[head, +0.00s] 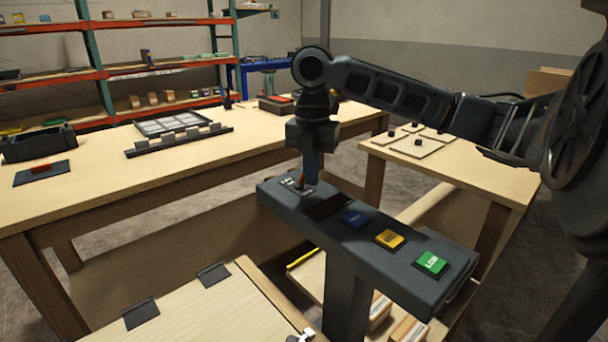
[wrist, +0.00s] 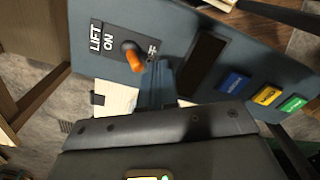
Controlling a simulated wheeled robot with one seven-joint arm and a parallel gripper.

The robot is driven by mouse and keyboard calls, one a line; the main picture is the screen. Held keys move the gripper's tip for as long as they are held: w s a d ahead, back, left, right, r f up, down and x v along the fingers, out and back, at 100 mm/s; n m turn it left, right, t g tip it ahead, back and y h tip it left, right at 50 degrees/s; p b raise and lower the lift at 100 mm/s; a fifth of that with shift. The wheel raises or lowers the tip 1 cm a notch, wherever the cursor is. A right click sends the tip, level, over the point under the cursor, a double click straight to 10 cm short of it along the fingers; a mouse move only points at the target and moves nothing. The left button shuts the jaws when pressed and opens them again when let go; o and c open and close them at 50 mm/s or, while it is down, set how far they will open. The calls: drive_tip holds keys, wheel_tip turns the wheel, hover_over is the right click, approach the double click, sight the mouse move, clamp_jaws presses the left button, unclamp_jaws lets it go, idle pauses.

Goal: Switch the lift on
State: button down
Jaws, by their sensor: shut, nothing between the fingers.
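The grey console (head: 345,222) stands on a post in the middle of the head view. At its far left end is the lift switch, an orange lever (wrist: 134,58) on a dark plate lettered LIFT, ON and OFF in the wrist view. The lever's tip leans away from the ON lettering, to the OFF side. My gripper (head: 312,178) points down over that end of the console, shut and empty, close beside the lever. I cannot tell whether they touch. The lever is partly hidden behind my gripper in the head view.
A dark screen (head: 328,206), a blue button (head: 354,218), a yellow button (head: 389,239) and a green button (head: 431,262) lie along the console. A long wooden table (head: 100,205) stands behind left, and a smaller table (head: 460,165) at right.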

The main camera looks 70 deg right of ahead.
drive_tip(key=shift+w+d, duration=0.35)
drive_tip(key=shift+w, duration=0.25)
drive_tip(key=shift+w+d, duration=0.2)
drive_tip(key=shift+w, duration=0.2)
drive_tip(key=shift+r, duration=0.1)
wheel_tip(320, 180, up, 7)
drive_tip(key=p, duration=0.6)
drive_tip(key=shift+s+a, duration=0.2)
drive_tip(key=shift+s, duration=0.2)
idle(0.5)
